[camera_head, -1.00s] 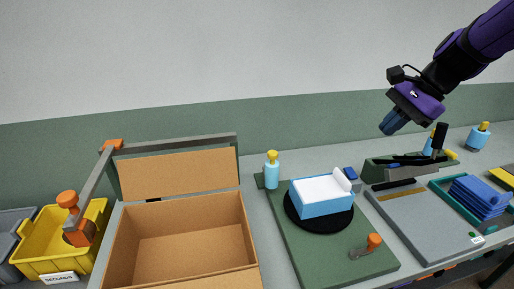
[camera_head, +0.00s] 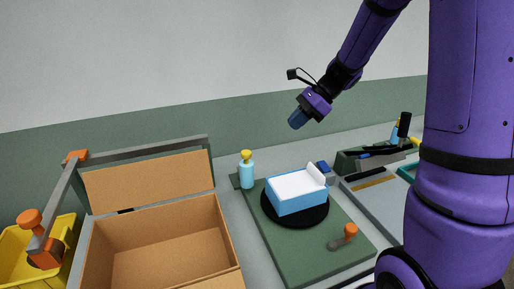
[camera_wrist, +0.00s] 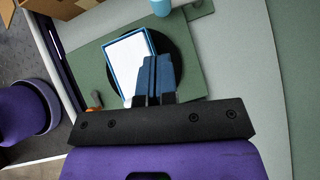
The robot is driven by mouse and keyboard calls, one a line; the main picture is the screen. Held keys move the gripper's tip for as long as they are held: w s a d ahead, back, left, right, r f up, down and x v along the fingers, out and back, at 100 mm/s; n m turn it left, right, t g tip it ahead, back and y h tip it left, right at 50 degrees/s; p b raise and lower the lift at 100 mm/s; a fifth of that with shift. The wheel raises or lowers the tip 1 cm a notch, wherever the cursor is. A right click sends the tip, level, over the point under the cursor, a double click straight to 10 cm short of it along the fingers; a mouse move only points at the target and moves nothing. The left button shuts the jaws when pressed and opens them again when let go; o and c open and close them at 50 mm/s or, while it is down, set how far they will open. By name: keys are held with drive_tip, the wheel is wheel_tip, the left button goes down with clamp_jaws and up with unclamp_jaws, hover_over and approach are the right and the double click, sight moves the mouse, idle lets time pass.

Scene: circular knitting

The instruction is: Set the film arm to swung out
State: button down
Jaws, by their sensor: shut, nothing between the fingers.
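A grey jointed arm with an orange pivot (camera_head: 75,156) runs from behind the open carton down its left side to an orange end knob (camera_head: 30,219). A small grey lever with an orange knob (camera_head: 350,230) lies on the green board. No label shows which is the film arm. My gripper (camera_head: 297,119) is shut and empty, high above and behind the green board, touching nothing. In the wrist view its fingers (camera_wrist: 157,65) overlap the blue box with the white top. An orange knob (camera_wrist: 96,97) shows partly there, left of the fingers.
The blue box (camera_head: 298,199) sits on a black disc on the green board (camera_head: 285,255). A bottle (camera_head: 247,172) stands at the board's back left corner. The carton (camera_head: 160,240) is open. A yellow bin (camera_head: 18,270) stands left. My arm hides the right side.

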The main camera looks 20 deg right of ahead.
drive_tip(key=shift+a, duration=0.1)
approach(243, 163)
wheel_tip(243, 163, down, 2)
drive_tip(key=shift+w+a+f, duration=0.15)
drive_tip(key=shift+a+f, duration=0.05)
drive_tip(key=shift+a, duration=0.7)
